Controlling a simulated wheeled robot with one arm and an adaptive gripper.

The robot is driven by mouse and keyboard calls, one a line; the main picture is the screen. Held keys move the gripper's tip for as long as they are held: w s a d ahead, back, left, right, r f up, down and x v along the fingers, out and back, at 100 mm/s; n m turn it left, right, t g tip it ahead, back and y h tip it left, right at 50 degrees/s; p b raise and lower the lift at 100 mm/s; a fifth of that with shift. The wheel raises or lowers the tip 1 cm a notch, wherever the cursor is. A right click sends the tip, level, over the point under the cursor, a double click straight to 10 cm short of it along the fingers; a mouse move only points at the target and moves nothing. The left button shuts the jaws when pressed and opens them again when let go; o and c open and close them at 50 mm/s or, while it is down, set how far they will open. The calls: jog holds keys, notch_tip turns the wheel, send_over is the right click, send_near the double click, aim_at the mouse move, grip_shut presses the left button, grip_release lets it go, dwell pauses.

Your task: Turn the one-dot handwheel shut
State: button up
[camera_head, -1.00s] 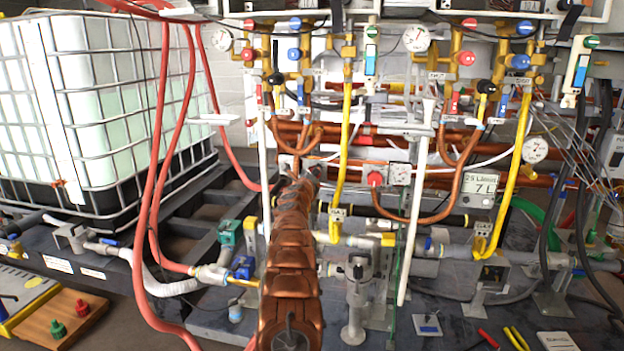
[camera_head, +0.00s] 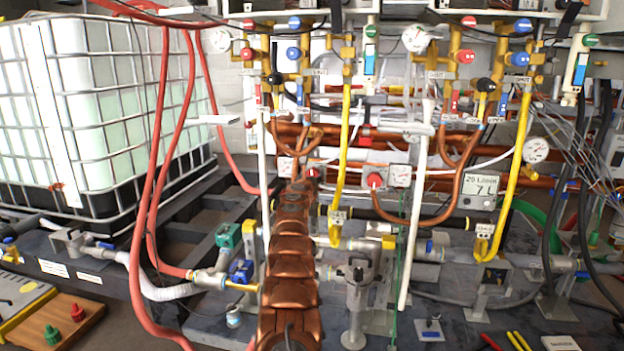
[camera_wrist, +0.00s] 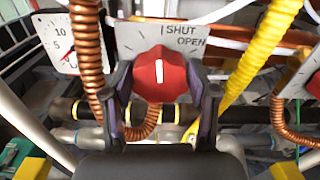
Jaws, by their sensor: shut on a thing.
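In the wrist view, a red handwheel (camera_wrist: 160,72) with a white pointer line sits in front of a grey plate (camera_wrist: 190,38) lettered SHUT and OPEN. The white line stands nearly upright. My gripper (camera_wrist: 159,82) has one dark finger on each side of the handwheel and is shut on it. No dot mark can be made out on the plate. In the head view, the same handwheel (camera_head: 312,172) shows small beside the end of my copper-coloured arm; my gripper is hidden there.
A dial gauge (camera_wrist: 64,45) is left of the handwheel, with a copper hose close by. A yellow hose (camera_wrist: 255,60) runs at right. A second red handwheel (camera_head: 374,180) is further right. Pipes run below, and a caged tank (camera_head: 90,110) stands at left.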

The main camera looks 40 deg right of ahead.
jog(key=shift+m, duration=0.3)
jog(key=o, duration=0.9)
jog(key=shift+c, duration=0.2)
jog(key=shift+a, duration=0.2)
jog(key=shift+s+a+r, duration=0.1)
jog(key=shift+s+a, duration=0.15)
jog(key=shift+a, duration=0.2)
jog(key=v, duration=0.6)
jog(key=shift+s, duration=0.2)
